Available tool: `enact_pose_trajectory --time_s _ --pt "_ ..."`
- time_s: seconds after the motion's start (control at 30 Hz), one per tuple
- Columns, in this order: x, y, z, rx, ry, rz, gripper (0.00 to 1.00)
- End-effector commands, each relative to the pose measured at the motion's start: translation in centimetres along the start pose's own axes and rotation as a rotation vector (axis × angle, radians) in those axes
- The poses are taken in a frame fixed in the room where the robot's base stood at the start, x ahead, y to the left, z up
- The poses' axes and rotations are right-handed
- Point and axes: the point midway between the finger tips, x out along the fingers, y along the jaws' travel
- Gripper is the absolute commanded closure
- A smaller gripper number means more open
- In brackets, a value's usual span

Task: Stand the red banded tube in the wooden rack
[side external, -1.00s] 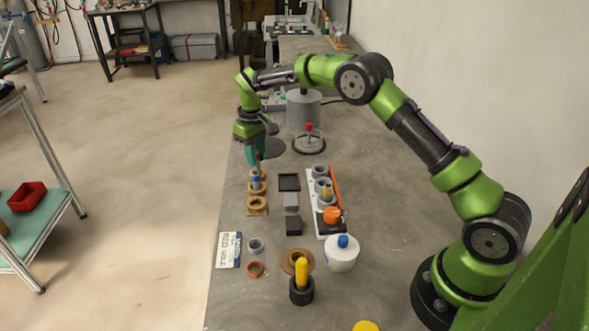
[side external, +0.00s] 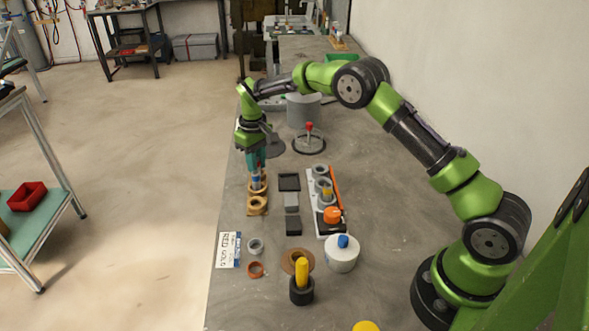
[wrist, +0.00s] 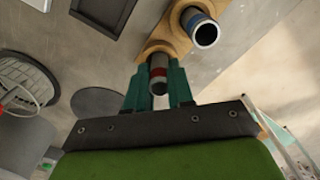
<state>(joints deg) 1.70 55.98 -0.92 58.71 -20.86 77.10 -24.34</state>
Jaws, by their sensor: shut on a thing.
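The red banded tube (wrist: 158,72) is grey with a dark red band. My gripper (wrist: 158,96) is shut on it with teal fingers, and in the side view my gripper (side external: 257,168) is low over the far part of the rack. The wooden rack (wrist: 160,38) shows beyond the tube, and the tube's far end overlaps the rack's end seat. I cannot tell whether it is inside the seat. A blue banded tube (wrist: 203,30) stands in the neighbouring seat. In the side view, the rack's near ring (side external: 257,204) looks empty, and the blue banded tube (side external: 257,182) is close to my fingers.
Right of the rack are a black square tray (side external: 289,182), grey and black blocks and a white rack (side external: 318,205) with grey rings. The bench's left edge is close to the rack.

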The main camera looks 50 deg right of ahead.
Motion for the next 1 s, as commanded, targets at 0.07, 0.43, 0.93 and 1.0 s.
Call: enact_pose_trajectory --time_s 0.07,0.43,0.93,1.0 --pt "-0.02 0.0 -0.01 0.0 0.0 0.0 1.0" --pt "-0.05 0.01 -0.01 0.0 0.0 0.0 0.48" --pt "-0.06 0.01 0.0 0.0 0.0 0.0 0.4" --pt "-0.18 0.01 -0.01 0.0 0.0 0.001 0.4"
